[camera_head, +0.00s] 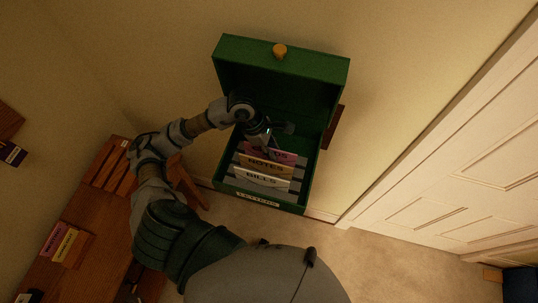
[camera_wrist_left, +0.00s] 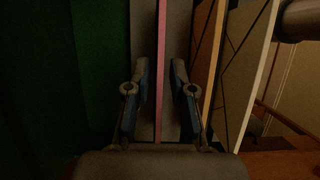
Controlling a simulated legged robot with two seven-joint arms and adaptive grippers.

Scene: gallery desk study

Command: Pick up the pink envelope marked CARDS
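The pink envelope (camera_head: 285,157) stands upright at the back of a row inside the open green box (camera_head: 231,193); its lettering is partly hidden by my left gripper. My left gripper (camera_head: 270,137) reaches down into the box from above, at the envelope's top. In the left wrist view the envelope shows as a thin pink edge (camera_wrist_left: 161,105) running between the two fingers (camera_wrist_left: 161,70), with a gap on each side. The gripper is open. My right gripper is not in view.
A tan envelope marked NOTES (camera_head: 262,167) and a whitish one marked BILLS (camera_head: 260,180) stand in front of the pink one. The box's raised lid (camera_head: 310,62) is behind. A wooden desk (camera_head: 95,215) is at left, a white door (camera_head: 450,180) at right.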

